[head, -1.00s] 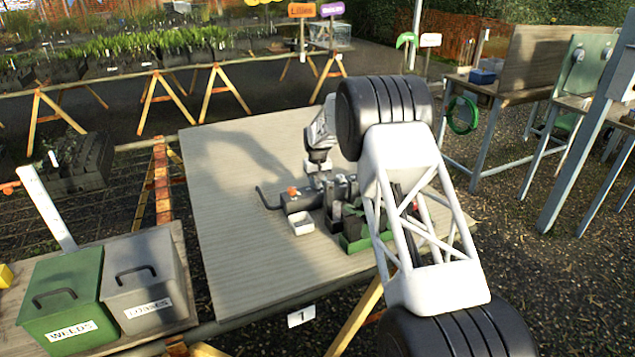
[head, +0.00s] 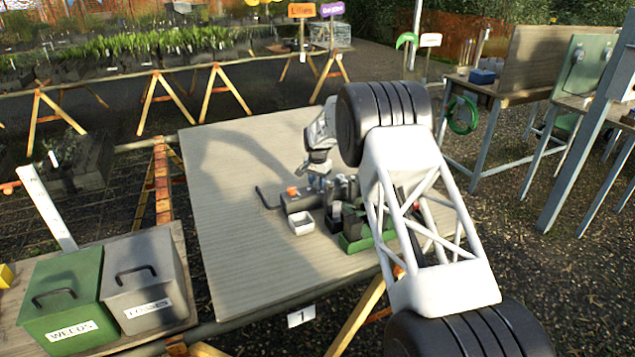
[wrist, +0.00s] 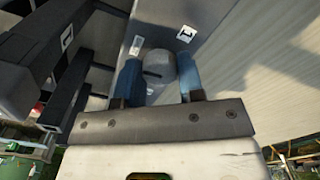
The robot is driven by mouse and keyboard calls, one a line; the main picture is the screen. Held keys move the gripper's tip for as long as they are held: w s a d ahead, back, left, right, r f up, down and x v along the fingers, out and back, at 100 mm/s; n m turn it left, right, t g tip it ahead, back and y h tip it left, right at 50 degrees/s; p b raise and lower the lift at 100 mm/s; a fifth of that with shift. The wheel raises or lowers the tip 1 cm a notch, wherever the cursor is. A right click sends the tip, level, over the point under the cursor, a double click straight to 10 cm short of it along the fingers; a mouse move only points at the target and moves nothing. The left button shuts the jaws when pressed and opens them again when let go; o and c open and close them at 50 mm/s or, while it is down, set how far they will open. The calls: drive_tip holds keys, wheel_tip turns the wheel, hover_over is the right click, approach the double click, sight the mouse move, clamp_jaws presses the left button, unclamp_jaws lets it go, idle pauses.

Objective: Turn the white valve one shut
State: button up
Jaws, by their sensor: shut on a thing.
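In the head view my gripper (head: 317,181) is low over the grey block (head: 303,199) on the table. The valve itself is hidden there behind the gripper and the block's clutter.
The block carries an orange knob (head: 293,191) and a bent dark pipe at its left. The left of the wooden table (head: 230,220) is clear.

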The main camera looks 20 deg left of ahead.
drive_tip(key=shift+m, duration=0.3)
drive_tip(key=o, duration=0.9)
drive_tip(key=shift+r, duration=0.1)
drive_tip(key=shift+r, duration=3.85)
